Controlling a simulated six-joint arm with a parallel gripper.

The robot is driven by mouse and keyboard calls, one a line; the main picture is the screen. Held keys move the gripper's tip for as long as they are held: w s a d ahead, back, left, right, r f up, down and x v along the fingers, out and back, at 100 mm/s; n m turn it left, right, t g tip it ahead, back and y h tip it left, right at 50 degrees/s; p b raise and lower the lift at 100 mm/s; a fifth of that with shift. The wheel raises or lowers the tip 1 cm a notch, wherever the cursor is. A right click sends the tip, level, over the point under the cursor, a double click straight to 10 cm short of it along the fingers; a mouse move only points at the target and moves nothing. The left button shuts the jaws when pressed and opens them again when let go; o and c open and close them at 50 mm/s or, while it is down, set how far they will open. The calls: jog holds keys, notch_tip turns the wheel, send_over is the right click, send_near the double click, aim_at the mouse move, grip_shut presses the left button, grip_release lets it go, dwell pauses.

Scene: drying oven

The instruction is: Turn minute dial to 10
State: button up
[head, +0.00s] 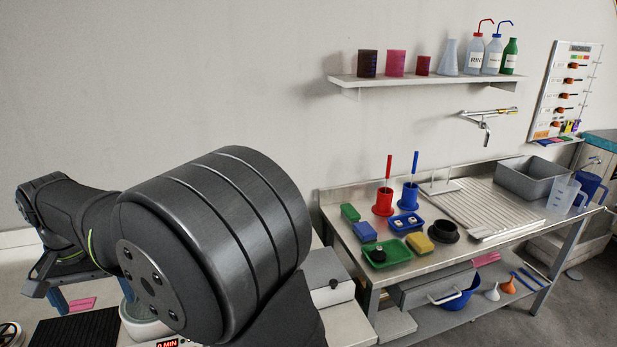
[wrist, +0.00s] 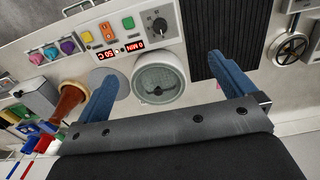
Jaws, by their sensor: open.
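In the wrist view, a black knob (wrist: 157,23) with a scale around it sits on a pale panel (wrist: 172,45), beside a red display (wrist: 134,46) reading 0 MIN. A second display (wrist: 104,54) reads 50 C. In the head view my arm hides most of the panel; the 0 MIN display (head: 167,343) shows at the bottom edge.
A brown bottle-like object (wrist: 70,103) stands near my left finger. A black ribbed mat (wrist: 228,35) and a handwheel (wrist: 290,47) are on the right. The head view shows a steel sink bench (head: 480,225).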

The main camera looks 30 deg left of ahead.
jog(key=c, duration=1)
jog(key=w+f+n+g, duration=0.2)
jog(key=w+n, duration=0.2)
jog(key=n, duration=0.9)
jog(key=w+f+n+g, duration=0.1)
jog(key=w+n+g, duration=0.15)
jog(key=n, duration=1.15)
jog(key=x, duration=1.7)
jog(key=shift+w+f, duration=0.15)
jog(key=shift+w, duration=0.1)
jog(key=shift+c, duration=0.4)
jog(key=c, duration=0.9)
